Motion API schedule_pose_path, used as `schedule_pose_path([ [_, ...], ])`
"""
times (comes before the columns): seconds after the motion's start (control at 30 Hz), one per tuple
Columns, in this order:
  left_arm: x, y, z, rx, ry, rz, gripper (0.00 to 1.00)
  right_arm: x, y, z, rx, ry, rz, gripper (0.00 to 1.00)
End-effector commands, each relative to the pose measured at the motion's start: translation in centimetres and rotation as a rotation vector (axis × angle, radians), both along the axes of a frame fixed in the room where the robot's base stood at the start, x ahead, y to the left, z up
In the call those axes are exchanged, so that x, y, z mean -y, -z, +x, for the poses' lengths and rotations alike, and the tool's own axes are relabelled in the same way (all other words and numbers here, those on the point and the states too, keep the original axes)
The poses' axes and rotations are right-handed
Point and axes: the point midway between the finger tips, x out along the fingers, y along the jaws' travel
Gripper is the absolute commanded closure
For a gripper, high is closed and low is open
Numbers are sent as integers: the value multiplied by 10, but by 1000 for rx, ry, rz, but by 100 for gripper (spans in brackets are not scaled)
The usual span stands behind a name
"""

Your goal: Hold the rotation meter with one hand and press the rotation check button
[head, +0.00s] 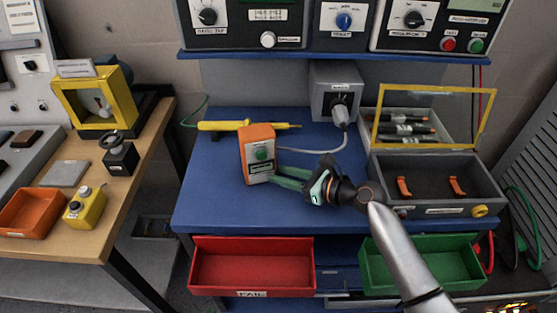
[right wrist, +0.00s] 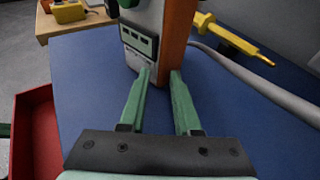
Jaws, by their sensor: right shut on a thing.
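The rotation meter (head: 257,170) is an orange and grey box with a round green button (head: 262,154) on its front. It is roughly upright at the left-middle of the blue bench top; whether its base touches the top is unclear. My right gripper (head: 279,174) comes from the right, its green fingers shut on the lower part of the meter. In the right wrist view the fingertips (right wrist: 160,76) meet the meter's lower body (right wrist: 137,62); its upper part is cut off. The button's face is clear of fingers. My left gripper is not in view.
A yellow probe (head: 222,126) lies behind the meter. A grey box with a cable (head: 337,85) stands at the back. An open case (head: 435,185) is at the right. A red bin (head: 250,268) and a green bin (head: 425,262) sit below the front edge. The bench's front left is clear.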

Motion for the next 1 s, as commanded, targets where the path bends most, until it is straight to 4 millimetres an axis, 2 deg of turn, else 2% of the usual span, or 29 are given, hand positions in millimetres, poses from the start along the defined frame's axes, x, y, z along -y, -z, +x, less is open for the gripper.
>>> schedule_pose_path([
  [0.03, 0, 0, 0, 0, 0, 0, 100, 0, 0, 0, 0, 0, 0, 91],
  [0.13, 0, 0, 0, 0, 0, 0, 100, 0, 0, 0, 0, 0, 0, 100],
  [0.43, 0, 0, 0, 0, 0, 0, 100, 0, 0, 0, 1, 0, 1, 100],
  [1.0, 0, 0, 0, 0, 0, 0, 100, 0, 0, 0, 0, 0, 0, 37],
])
